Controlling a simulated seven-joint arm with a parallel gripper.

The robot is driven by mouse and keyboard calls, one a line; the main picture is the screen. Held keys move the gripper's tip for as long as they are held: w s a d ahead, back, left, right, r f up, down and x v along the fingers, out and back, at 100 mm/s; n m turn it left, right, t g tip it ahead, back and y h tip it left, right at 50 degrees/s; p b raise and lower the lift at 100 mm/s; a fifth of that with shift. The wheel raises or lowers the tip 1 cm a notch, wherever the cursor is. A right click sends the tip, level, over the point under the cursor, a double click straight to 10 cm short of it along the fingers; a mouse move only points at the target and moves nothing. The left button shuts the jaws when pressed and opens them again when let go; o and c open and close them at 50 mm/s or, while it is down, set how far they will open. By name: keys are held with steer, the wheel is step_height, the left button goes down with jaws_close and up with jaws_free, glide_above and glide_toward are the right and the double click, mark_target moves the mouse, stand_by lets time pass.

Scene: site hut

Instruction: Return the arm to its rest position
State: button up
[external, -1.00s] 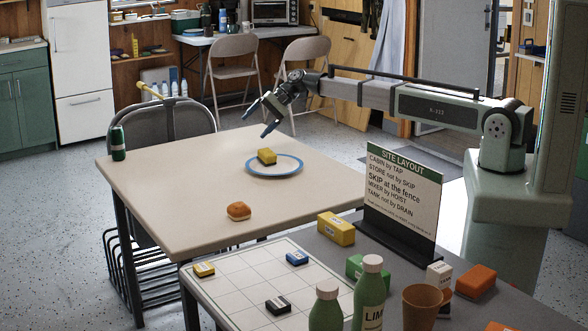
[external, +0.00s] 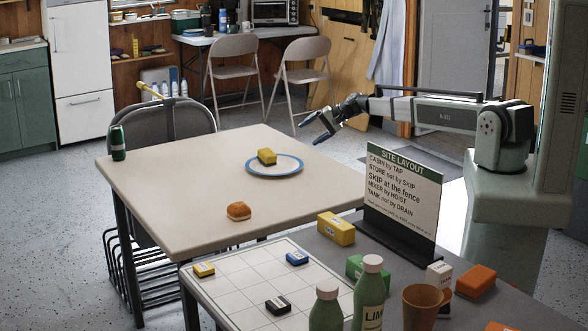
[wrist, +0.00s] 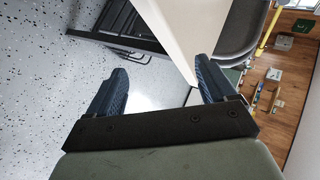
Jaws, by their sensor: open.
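My gripper (external: 309,130) is open and empty in the external view, held in the air near the far right corner of the beige table. In the wrist view its two blue fingers (wrist: 158,88) stand wide apart with nothing between them. My arm stretches left from its mount at the right of the external view.
A bread roll (external: 239,210) and a green can (external: 118,143) stand on the beige table (external: 190,190). A sign (external: 402,195), bottles, a cup (external: 422,303) and several blocks crowd the grey table. Two folding chairs (external: 235,58) stand behind. Floor between them is free.

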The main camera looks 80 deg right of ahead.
steer(key=s+a+f+n+g+y, duration=0.1)
steer(key=s+a+f+n+g, duration=0.4)
steer(key=s+f, duration=0.55)
steer(key=s+a+f+n+g+y, duration=0.1)
steer(key=s+a+f+n+g, duration=0.2)
steer(key=s+a+f+n, duration=0.7)
steer(key=s+a+f+n+g, duration=0.35)
steer(key=s+f, duration=0.25)
steer(key=s, duration=0.4)
steer(key=s+a+f+n+g, duration=0.35)
steer(key=s+f+g, duration=0.2)
steer(key=s, duration=0.35)
steer(key=s+a+m+h, duration=0.1)
steer(key=s+a+m, duration=0.1)
steer(key=a, duration=1.1)
steer(key=s+a+f+m+g+h, duration=0.1)
steer(key=a+m, duration=0.4)
steer(key=a, duration=0.8)
steer(key=shift+s+h, duration=0.6)
steer(key=shift+s, duration=0.2)
